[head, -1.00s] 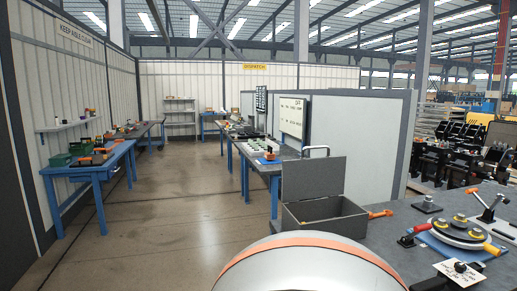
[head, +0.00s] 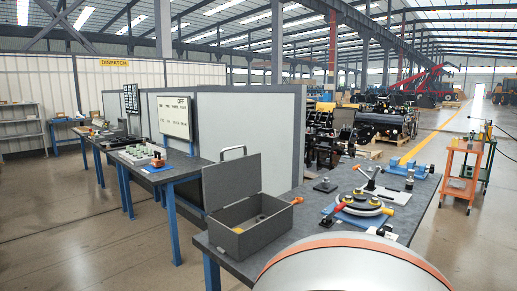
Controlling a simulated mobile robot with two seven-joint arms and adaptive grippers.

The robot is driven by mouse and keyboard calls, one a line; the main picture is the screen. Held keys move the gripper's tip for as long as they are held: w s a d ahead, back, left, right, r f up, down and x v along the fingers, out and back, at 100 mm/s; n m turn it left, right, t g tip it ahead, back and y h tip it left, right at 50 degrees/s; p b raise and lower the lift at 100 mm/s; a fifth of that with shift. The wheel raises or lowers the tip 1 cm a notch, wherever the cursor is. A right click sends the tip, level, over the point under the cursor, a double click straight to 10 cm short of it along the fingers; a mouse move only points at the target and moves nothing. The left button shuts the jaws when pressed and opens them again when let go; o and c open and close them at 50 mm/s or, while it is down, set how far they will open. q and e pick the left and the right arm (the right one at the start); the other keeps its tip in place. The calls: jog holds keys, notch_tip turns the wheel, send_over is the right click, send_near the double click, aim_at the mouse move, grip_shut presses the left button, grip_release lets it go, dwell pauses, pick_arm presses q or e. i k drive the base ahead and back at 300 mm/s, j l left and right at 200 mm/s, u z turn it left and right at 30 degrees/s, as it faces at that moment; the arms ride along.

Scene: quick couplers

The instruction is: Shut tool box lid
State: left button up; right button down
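The grey tool box (head: 241,236) stands at the left end of the near workbench in the head view. Its lid (head: 231,184) is open and stands up at the back left of the box, with a handle on its top edge. Neither of my grippers is in view.
The grey bench top (head: 302,232) holds a round fixture (head: 362,204) with yellow knobs, right of the box. An orange-handled tool (head: 297,200) is beside the box. A grey partition (head: 262,130) stands behind. An orange cart (head: 462,167) stands far right.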

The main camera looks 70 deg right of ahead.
aim_at(225, 183)
jog(key=i+z, duration=0.35)
jog(key=i+j+z, duration=0.1)
jog(key=i+z, duration=0.15)
jog(key=z, duration=0.15)
jog(key=i+j+z, duration=0.2)
jog(key=z, duration=0.15)
jog(key=i, duration=0.05)
